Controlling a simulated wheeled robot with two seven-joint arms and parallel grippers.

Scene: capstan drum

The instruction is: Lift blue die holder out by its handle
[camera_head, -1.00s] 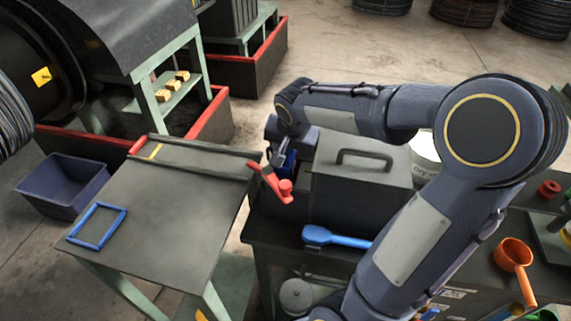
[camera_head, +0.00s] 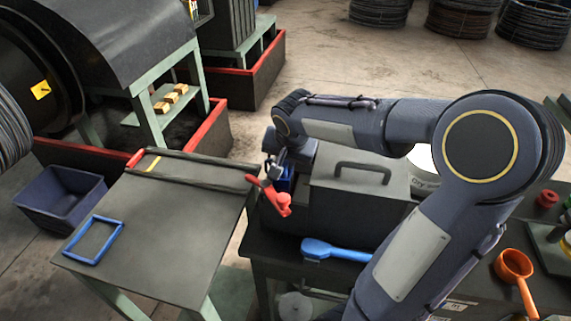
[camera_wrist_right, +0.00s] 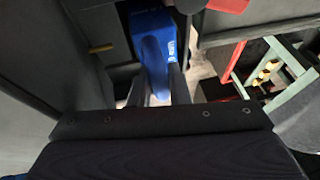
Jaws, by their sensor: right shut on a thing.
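The blue die holder (camera_head: 285,179) shows as a small blue patch beside the dark box with a handle on its lid. In the right wrist view the blue die holder (camera_wrist_right: 151,24) is larger, with its rounded blue handle reaching down between the fingers. My right gripper (camera_head: 274,166) is over it, mostly hidden by its own wrist. In the wrist view my right gripper (camera_wrist_right: 159,88) is shut on the handle. Whether the holder is clear of its seat cannot be told. My left gripper is not in view.
A red lever (camera_head: 272,197) sits close to the gripper. The dark lidded box (camera_head: 335,195) stands right of it. A blue-handled tool (camera_head: 335,250) lies on the bench in front. The left table (camera_head: 160,230) is mostly bare, with a blue rectangular frame (camera_head: 94,240).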

